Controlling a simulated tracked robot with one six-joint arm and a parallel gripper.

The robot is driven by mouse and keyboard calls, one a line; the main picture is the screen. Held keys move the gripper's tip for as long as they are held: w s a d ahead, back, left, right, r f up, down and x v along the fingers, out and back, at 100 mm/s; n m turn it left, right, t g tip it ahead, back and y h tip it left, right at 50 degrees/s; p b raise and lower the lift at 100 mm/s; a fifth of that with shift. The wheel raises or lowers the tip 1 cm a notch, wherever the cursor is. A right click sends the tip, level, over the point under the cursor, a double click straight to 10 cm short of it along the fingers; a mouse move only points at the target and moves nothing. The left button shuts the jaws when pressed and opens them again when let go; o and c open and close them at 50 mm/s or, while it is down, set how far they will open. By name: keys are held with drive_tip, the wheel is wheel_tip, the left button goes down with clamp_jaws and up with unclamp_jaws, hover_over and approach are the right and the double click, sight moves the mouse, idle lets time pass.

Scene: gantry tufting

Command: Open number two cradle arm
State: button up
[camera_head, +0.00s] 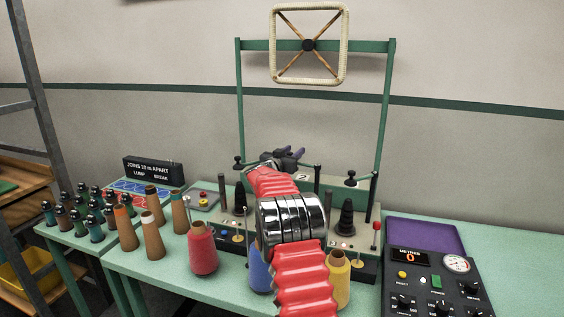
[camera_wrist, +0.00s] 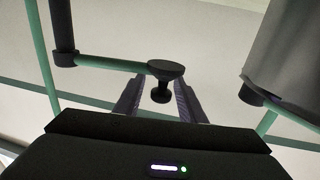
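My gripper (camera_head: 286,154) is at the back of the tufting machine, with its purple fingers spread. In the wrist view, my gripper (camera_wrist: 160,104) has one finger on each side of a black knob (camera_wrist: 160,94), with gaps to both. The knob sits at the end of a thin green cradle arm (camera_wrist: 110,63), which runs left to a black post (camera_wrist: 63,28). In the head view, my arm hides this middle part; a black post (camera_head: 317,181) stands just right of it. Other cradle arm knobs show at the left (camera_head: 238,161) and right (camera_head: 351,175). I cannot read any station numbers.
Red (camera_head: 202,250) and yellow (camera_head: 338,280) yarn cones stand before the machine; a blue cone (camera_head: 260,272) is partly behind my arm. A control box (camera_head: 440,280) is at the right. Brown cones (camera_head: 151,240) crowd the left. A green frame (camera_head: 387,110) rises behind.

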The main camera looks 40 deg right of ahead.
drive_tip(key=v, duration=1.3)
drive_tip(key=shift+s, duration=0.15)
idle(0.4)
